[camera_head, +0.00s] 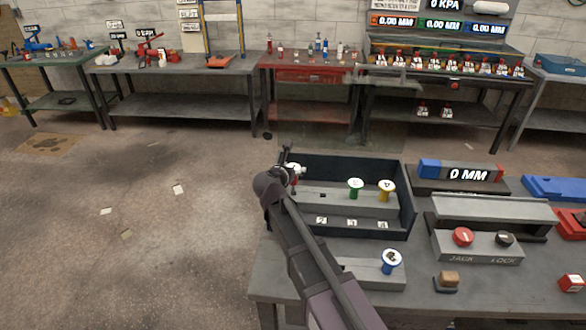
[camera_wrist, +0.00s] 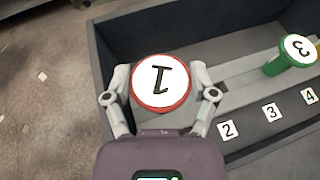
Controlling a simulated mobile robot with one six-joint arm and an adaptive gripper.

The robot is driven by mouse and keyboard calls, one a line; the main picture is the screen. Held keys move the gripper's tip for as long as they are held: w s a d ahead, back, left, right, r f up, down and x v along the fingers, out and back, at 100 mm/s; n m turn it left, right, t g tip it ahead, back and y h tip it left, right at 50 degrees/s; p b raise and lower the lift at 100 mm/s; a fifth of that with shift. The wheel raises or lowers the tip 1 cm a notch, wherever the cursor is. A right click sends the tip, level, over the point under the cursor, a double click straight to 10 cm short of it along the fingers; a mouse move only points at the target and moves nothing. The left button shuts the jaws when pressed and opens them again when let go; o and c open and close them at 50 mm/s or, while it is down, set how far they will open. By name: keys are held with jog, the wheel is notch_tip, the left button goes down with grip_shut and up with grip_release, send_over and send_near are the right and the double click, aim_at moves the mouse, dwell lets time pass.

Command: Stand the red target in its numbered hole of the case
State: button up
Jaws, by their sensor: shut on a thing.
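The red target (camera_wrist: 161,83) has a white top marked 1. My gripper (camera_wrist: 160,95) is shut on it, one finger on each side, and the number faces the wrist camera. In the head view the red target (camera_head: 299,170) shows only partly beside my gripper (camera_head: 290,172), at the left end of the dark case (camera_head: 408,200). A green target (camera_head: 355,184) marked 3 and a yellow target (camera_head: 386,186) marked 4 stand in the case. Labels 2, 3 and 4 show; the hole under the red target is hidden, and I cannot tell whether its lower end is in it.
A blue-rimmed target (camera_head: 391,258) stands on a grey block in front of the case. Right of the case are a 0 MM display (camera_head: 460,174) and a JACK/LOCK box (camera_head: 480,246) with red and black knobs. Other benches line the back wall, with open floor at left.

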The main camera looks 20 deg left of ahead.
jog(key=shift+f+b, duration=2.15)
jog(key=shift+f, duration=0.1)
jog(key=o, duration=1.1)
jog(key=shift+c, duration=0.2)
jog(key=shift+r, duration=0.15)
notch_tip(320, 180, up, 11)
jog(key=p, duration=1.1)
jog(key=shift+f, duration=0.2)
dwell(0.3)
